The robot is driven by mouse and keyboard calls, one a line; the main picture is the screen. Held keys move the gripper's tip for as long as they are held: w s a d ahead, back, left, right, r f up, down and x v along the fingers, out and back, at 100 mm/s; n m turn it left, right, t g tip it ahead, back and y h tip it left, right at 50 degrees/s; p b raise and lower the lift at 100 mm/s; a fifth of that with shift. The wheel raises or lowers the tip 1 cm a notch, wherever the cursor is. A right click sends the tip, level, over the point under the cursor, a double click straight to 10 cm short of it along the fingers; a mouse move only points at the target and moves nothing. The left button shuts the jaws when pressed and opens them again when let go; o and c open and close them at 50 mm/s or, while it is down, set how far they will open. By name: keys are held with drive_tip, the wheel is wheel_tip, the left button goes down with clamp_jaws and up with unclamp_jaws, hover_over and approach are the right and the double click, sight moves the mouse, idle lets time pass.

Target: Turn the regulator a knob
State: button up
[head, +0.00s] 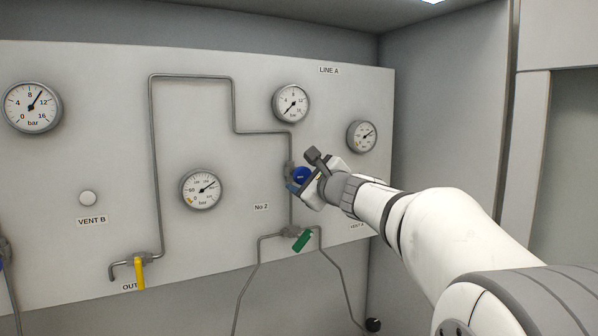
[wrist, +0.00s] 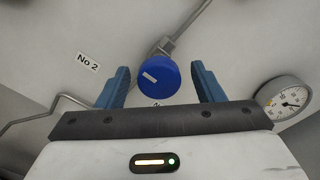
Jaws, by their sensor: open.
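The regulator knob of line A is a round blue knob (head: 301,175) on the pipe, partly hidden behind my gripper in the head view. In the wrist view the blue knob (wrist: 158,80) shows whole, with a white mark on its face. My gripper (wrist: 162,88) is open, with one blue finger left of the knob and one right of it. There is a gap between the knob and each finger. How deep the knob lies between the fingers I cannot tell. In the head view my gripper (head: 298,184) is at the panel's right part.
A gauge (head: 291,103) sits above the knob and a smaller one (head: 362,136) to its right. A green-handled valve (head: 301,240) is just below. A yellow-handled valve (head: 140,272) and another gauge (head: 202,189) are to the left. Pipes (head: 191,77) run along the panel.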

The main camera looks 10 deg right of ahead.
drive_tip(key=shift+w+a, duration=0.15)
drive_tip(key=shift+w, duration=0.35)
drive_tip(key=c, duration=0.9)
drive_tip(key=shift+c, duration=0.3)
drive_tip(key=shift+s, duration=0.1)
drive_tip(key=shift+b, duration=0.45)
